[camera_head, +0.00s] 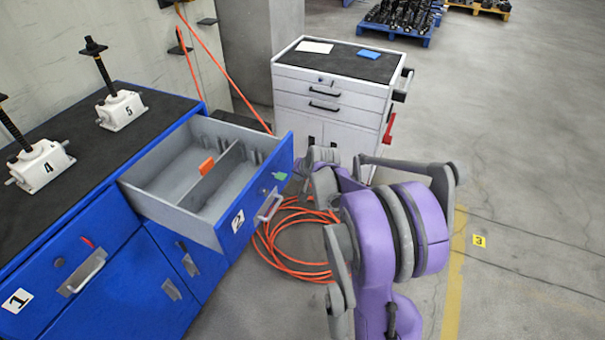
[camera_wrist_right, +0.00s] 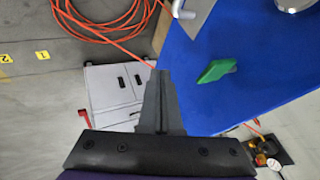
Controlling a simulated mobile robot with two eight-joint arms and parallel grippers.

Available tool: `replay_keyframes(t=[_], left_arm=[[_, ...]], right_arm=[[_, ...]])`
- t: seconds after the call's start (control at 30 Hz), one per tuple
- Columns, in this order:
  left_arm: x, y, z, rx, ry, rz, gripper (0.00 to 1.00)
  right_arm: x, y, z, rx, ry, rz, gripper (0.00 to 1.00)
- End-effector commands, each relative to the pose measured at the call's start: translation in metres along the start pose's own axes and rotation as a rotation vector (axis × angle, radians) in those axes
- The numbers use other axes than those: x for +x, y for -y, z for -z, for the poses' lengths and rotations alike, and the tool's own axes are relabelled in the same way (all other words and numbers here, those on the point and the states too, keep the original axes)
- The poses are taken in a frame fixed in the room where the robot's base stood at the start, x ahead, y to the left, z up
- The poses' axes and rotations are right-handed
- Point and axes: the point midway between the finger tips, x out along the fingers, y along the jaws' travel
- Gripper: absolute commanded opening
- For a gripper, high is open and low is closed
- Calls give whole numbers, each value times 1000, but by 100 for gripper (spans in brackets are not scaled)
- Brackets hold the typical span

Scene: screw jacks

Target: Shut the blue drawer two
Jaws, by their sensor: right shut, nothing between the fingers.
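The blue drawer two (camera_head: 258,208) stands pulled out of the blue cabinet, its grey inside open to view. Its front carries a "2" label, a metal handle (camera_head: 270,206) and a green tag (camera_head: 280,176). An orange block (camera_head: 206,166) sits inside by the divider. My right gripper (camera_head: 318,158) is just right of the drawer front's far end, shut and empty. In the right wrist view the shut fingers (camera_wrist_right: 160,85) point toward the edge of the blue front (camera_wrist_right: 225,75), near the green tag (camera_wrist_right: 216,70). I cannot tell whether they touch it. My left gripper is not in view.
Drawer one (camera_head: 75,265) appears shut at the lower left. Screw jacks 4 (camera_head: 40,166) and 5 (camera_head: 120,110) stand on the cabinet's black top. A white tool cabinet (camera_head: 330,105) stands behind my gripper.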

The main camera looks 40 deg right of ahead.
Motion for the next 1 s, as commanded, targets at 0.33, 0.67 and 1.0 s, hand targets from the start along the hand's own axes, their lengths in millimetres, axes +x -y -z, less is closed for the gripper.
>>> replay_keyframes(t=[0.33,0.67,1.0], left_arm=[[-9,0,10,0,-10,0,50],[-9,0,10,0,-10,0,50],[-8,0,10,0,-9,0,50]], right_arm=[[26,34,0,-1,0,2,0],[28,36,0,-1,0,0,0],[33,44,0,-1,0,0,0]])
